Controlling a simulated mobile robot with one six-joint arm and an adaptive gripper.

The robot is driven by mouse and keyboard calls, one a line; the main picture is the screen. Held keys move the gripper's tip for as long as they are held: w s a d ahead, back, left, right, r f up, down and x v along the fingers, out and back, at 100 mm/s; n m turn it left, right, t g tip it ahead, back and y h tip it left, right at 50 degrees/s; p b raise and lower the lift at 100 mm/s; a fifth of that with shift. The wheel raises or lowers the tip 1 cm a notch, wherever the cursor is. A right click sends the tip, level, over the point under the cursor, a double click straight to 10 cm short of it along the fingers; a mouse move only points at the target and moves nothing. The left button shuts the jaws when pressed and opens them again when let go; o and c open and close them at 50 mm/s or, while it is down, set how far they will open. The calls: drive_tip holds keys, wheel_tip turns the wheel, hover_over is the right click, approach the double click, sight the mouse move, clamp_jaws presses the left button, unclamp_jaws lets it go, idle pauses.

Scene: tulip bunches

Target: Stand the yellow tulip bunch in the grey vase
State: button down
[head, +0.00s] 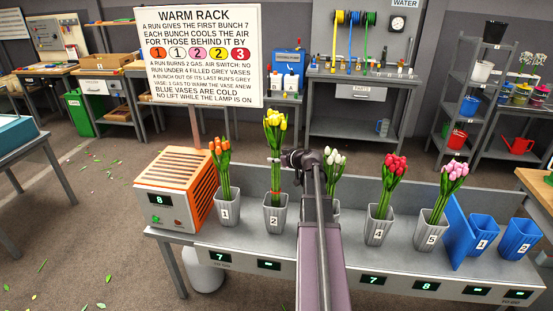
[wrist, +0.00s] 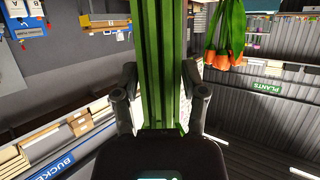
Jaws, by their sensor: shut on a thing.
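The yellow tulip bunch (head: 275,132) stands upright above the grey vase marked 2 (head: 275,217). Its blooms are higher than those of the other bunches. Its stems run down to the vase mouth; I cannot tell how far they reach inside. My gripper (head: 278,160) is shut on the stems just below the blooms. In the wrist view the green stems (wrist: 161,60) pass between the two fingers of my gripper (wrist: 160,85). My arm partly hides the middle vase.
Grey vases hold orange (head: 220,150), white (head: 335,158), red (head: 395,165) and pink tulips (head: 452,172). An orange slatted box (head: 175,190) reading 8 stands left. A blue panel (head: 458,232) and two blue vases (head: 520,238) stand right. The sign (head: 200,55) rises behind.

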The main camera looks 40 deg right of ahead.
sight(279, 186)
drive_tip(key=shift+f+b, duration=5.8)
drive_tip(key=shift+f, duration=0.25)
drive_tip(key=shift+f+b, duration=0.65)
drive_tip(key=shift+c, duration=0.4)
unclamp_jaws()
drive_tip(key=shift+r, duration=0.1)
drive_tip(key=shift+o, duration=0.4)
drive_tip(key=shift+p+v, duration=1.4)
drive_tip(key=shift+v, duration=2.1)
drive_tip(key=shift+a, duration=0.15)
